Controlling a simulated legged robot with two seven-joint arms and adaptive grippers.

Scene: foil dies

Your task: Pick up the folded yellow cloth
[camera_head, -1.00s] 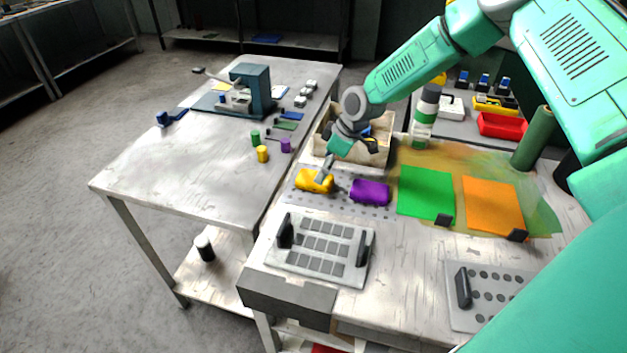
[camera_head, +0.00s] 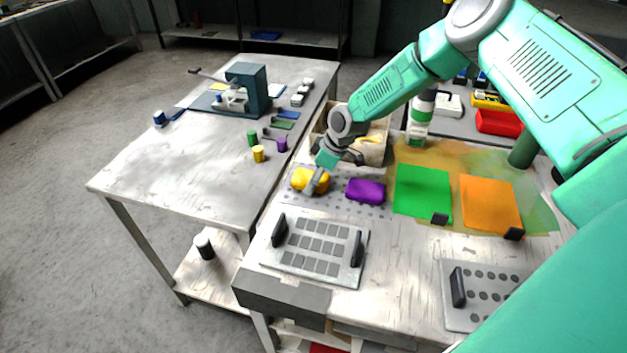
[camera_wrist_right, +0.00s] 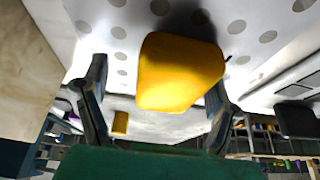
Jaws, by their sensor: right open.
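The folded yellow cloth (camera_head: 301,179) lies on a perforated grey plate (camera_head: 338,204) beside a folded purple cloth (camera_head: 365,190). My right gripper (camera_head: 320,178) reaches down over the yellow cloth, and one finger covers part of it in the head view. The right gripper is open and holds nothing. My left gripper is not in view.
A wooden bin (camera_head: 374,146) stands just behind the plate. A green sheet (camera_head: 422,190) and an orange sheet (camera_head: 490,203) lie to the right. A die plate with black handles (camera_head: 315,245) lies in front. Small cylinders (camera_head: 258,154) stand on the left table.

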